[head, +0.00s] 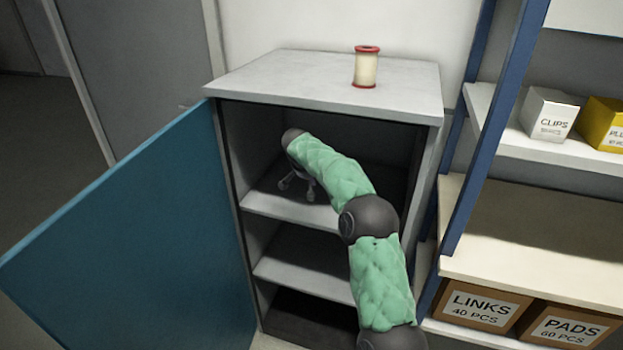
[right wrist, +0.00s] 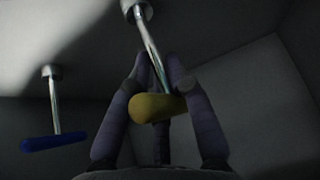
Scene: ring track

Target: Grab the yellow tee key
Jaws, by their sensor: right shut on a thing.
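The yellow tee key (right wrist: 155,108) shows in the right wrist view, its yellow crossbar between my fingers and its shiny metal shaft running up to a round fitting on the cabinet's inner surface. My right gripper (right wrist: 157,75) is shut on the yellow tee key, with its fingers on both sides of it. In the head view my right gripper (head: 298,187) is inside the open cabinet, above the upper shelf; the key is not visible there. A blue tee key (right wrist: 55,142) hangs from a similar fitting to the left of the yellow one. My left gripper is not in view.
The cabinet (head: 262,85) has its blue door (head: 140,220) swung open to the left. A spool (head: 366,67) with red rims stands on its top. A shelf rack with a blue post (head: 490,110) and boxes (head: 550,114) stands close on the right.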

